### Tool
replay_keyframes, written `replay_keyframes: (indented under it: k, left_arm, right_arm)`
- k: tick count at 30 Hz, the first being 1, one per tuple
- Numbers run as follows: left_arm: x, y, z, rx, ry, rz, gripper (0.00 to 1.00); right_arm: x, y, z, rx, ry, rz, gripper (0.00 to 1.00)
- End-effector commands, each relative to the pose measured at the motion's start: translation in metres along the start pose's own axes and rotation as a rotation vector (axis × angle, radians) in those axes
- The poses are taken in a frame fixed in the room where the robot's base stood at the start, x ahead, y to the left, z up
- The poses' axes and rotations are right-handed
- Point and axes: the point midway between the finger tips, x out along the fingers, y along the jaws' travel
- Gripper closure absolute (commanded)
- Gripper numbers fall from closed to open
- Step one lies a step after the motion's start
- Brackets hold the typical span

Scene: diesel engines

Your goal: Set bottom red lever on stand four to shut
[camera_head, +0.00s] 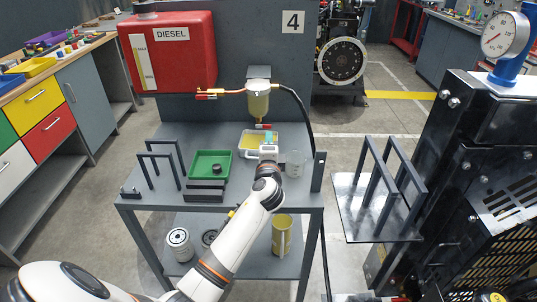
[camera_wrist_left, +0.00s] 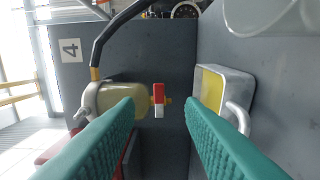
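Stand four is a grey bench with a back panel bearing a "4" sign (camera_head: 292,22). A filter with a yellowish bowl (camera_head: 257,104) hangs on the panel. The bottom red lever (camera_head: 263,126) sits just under the bowl; in the left wrist view the lever (camera_wrist_left: 158,98) is red with a white end and lies crosswise to the bowl's outlet. My left gripper (camera_head: 268,150) is just below and in front of it. In the left wrist view its teal fingers (camera_wrist_left: 160,128) are wide apart and empty, with the lever between them farther off. My right gripper is not in view.
A metal tray with yellow liquid (camera_head: 246,142) stands under the filter, close to my gripper. A clear beaker (camera_head: 295,163) is at its right, a green tray (camera_head: 210,152) at its left. Another red lever (camera_head: 206,96) is on the copper pipe. A black hose (camera_head: 298,103) hangs right.

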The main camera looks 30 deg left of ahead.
Motion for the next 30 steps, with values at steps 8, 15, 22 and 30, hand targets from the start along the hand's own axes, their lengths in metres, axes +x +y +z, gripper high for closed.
replay_keyframes:
  k: [8, 15, 22, 30]
  left_arm:
    - [-0.043, -0.001, 0.0, -0.001, 0.0, 0.0, 0.65]
    - [-0.049, 0.0, 0.0, 0.002, 0.0, 0.0, 0.65]
    - [-0.048, 0.0, 0.0, 0.001, 0.0, 0.0, 0.65]
    - [-0.048, 0.0, 0.0, 0.001, 0.0, 0.0, 0.65]
  right_arm:
    - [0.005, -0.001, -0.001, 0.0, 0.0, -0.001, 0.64]
    - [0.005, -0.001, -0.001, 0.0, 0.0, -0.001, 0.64]
    - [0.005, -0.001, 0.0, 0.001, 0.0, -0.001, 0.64]
    - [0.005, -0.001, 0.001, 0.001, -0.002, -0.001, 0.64]
